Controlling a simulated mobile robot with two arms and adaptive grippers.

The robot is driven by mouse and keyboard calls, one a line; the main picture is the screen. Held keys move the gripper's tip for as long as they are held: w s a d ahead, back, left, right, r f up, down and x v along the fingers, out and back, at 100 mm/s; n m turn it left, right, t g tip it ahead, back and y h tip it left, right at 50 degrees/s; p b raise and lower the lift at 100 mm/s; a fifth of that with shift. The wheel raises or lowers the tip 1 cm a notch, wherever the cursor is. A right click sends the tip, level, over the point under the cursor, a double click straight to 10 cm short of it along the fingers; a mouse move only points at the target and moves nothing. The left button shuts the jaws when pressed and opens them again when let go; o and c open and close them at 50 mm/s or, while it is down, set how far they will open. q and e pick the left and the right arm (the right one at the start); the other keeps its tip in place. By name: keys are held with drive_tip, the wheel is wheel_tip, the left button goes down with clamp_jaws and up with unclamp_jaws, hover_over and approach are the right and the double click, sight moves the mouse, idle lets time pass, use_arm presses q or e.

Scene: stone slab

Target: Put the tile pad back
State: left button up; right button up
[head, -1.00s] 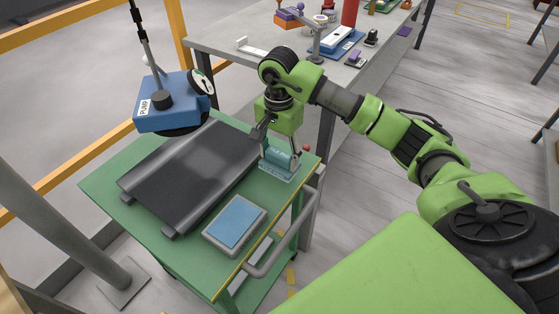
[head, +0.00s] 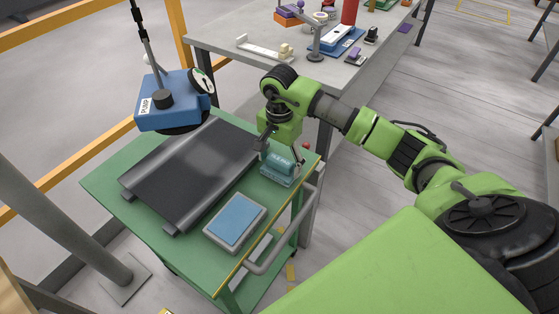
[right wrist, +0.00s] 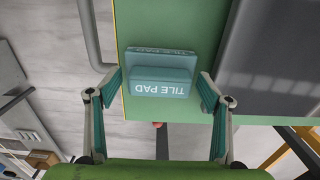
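The teal tile pad (head: 277,171), a block with a raised grip, sits on the green cart near its back right corner. In the right wrist view the tile pad (right wrist: 161,75) carries white "TILE PAD" lettering. My right gripper (head: 279,150) is right above it, pointing down. In the right wrist view the right gripper (right wrist: 161,88) is open, with one teal finger at each side of the pad and visible gaps, so it does not grip it. My left gripper is not in view.
On the green cart (head: 130,207) lie a dark ridged panel (head: 190,172) and a blue-topped pad (head: 235,221). A blue pump unit (head: 170,105) hangs over the cart's back left. A grey workbench (head: 235,32) with several tools stands behind.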

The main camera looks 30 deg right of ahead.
sight(279, 160)
drive_tip(key=shift+r, duration=0.15)
drive_tip(key=shift+r, duration=0.25)
wheel_tip(279, 160, up, 12)
drive_tip(key=b, duration=0.1)
drive_tip(key=shift+f, duration=0.2)
